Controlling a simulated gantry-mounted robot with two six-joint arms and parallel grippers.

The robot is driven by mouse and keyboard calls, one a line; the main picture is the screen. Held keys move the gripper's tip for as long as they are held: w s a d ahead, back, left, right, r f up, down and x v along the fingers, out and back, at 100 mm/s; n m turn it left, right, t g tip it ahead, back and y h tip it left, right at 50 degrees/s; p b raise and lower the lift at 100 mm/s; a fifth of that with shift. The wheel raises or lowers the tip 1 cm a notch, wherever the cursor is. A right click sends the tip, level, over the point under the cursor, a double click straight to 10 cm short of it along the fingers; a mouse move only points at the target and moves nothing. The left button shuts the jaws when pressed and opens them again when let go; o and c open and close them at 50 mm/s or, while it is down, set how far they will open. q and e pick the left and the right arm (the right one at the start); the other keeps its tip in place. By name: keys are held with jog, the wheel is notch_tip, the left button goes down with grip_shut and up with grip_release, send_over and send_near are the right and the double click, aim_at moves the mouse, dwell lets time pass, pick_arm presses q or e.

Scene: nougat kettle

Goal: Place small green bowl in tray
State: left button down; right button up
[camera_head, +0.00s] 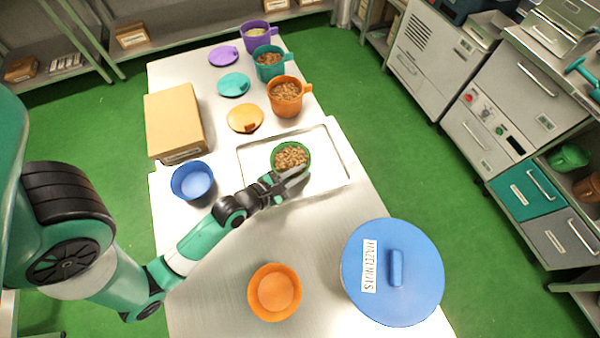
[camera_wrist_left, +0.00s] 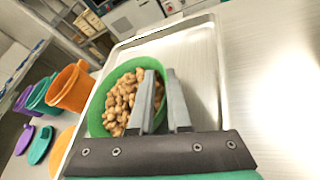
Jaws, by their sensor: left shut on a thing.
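The small green bowl (camera_head: 278,166) is full of brown nuts and appears over or in the left part of the metal tray (camera_head: 335,172). In the left wrist view the green bowl (camera_wrist_left: 96,118) lies under the fingers and the tray (camera_wrist_left: 207,75) spreads around it. My left gripper (camera_head: 300,176) is at the bowl's near right rim, shut on that rim with one finger over the nuts and one outside. It also shows in the left wrist view (camera_wrist_left: 165,88). I cannot tell if the bowl touches the tray floor. My right gripper is not in view.
A blue bowl (camera_head: 193,181) stands left of the tray and an orange bowl (camera_head: 274,292) stands near the front. A large blue-lidded hazelnut container (camera_head: 393,272) is front right. A cardboard box (camera_head: 172,122), lids and handled cups, including an orange cup (camera_head: 286,97), stand behind.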

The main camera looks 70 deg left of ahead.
pick_arm(q)
jog(key=shift+w, duration=0.1)
jog(key=c, duration=0.9)
grip_release()
jog(key=shift+o, duration=0.2)
jog(key=shift+s+d+r, duration=0.1)
jog(key=shift+s+r, duration=0.15)
jog(key=p+v, duration=0.1)
jog(key=v, duration=0.4)
jog(key=shift+s, duration=0.3)
jog(key=v, duration=0.4)
jog(key=shift+s+d+f+b, duration=0.1)
jog(key=shift+s+b, duration=0.3)
jog(key=shift+s, duration=0.05)
jog(key=shift+s+d+r, duration=0.3)
jog(key=shift+s+r, duration=0.05)
jog(key=shift+r, duration=0.15)
